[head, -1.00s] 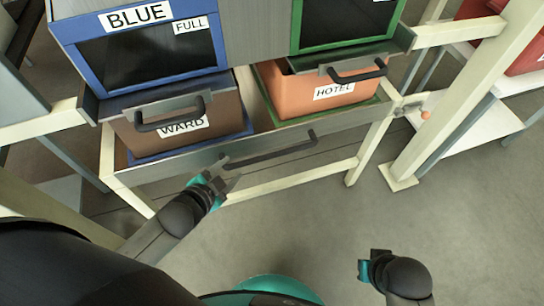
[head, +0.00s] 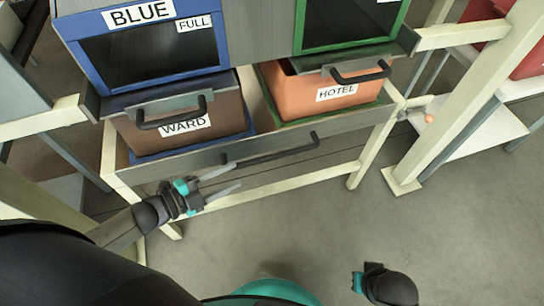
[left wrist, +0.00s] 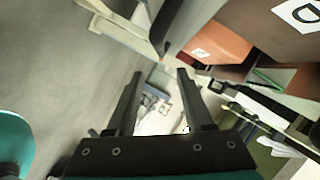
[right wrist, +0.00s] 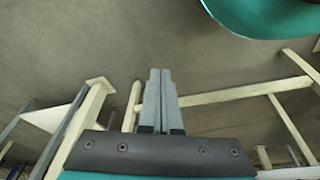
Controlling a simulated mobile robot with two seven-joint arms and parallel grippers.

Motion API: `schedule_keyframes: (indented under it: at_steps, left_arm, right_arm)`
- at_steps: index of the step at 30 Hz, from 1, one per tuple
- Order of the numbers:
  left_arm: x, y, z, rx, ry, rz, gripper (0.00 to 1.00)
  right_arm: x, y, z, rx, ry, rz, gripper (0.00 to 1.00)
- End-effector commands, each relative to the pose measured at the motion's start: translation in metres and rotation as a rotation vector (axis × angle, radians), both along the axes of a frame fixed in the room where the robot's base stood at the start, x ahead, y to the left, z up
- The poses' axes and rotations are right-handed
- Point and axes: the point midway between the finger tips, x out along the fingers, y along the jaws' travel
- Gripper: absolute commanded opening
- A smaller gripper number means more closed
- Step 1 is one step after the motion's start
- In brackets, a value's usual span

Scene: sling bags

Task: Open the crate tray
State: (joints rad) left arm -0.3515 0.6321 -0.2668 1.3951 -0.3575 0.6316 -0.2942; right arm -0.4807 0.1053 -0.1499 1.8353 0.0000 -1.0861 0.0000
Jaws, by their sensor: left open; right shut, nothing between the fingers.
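The crate tray (head: 350,124) is a grey drawer in a cream frame, with a long dark handle (head: 290,149) across its front. It holds a brown crate labelled WARD (head: 226,112) and an orange crate labelled HOTEL (head: 296,95), both showing in front of the upper bins. My left gripper (head: 238,177) is open and empty, just below the handle's left end in the head view. Its spread fingers also show in the left wrist view (left wrist: 160,75). My right gripper (head: 357,281) is low at the right, away from the tray; the right wrist view shows its fingers (right wrist: 160,72) together and empty.
Blue (head: 150,88) and green (head: 298,45) framed bins stand above the tray. A cream post (head: 460,95) stands to its right, with a white shelf (head: 480,135) beyond. The floor (head: 280,225) in front is clear.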

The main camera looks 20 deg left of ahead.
Motion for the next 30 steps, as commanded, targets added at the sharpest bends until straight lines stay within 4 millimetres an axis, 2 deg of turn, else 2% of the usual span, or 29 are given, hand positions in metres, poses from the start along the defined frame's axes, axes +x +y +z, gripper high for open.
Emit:
schedule_keyframes:
  at_steps: [18,24,30]
  left_arm:
    - [0.077,-0.058,-0.022,-0.002,-0.003,0.001,0.52]
    - [0.095,-0.071,-0.027,-0.001,-0.001,0.002,0.52]
    - [0.105,-0.079,-0.029,-0.002,0.001,0.002,0.52]
  right_arm:
    - [0.021,0.002,0.064,0.013,-0.100,-0.003,0.00]
    - [0.021,0.002,0.083,0.017,-0.126,-0.004,0.00]
    - [0.020,0.002,0.095,0.018,-0.140,-0.005,0.00]
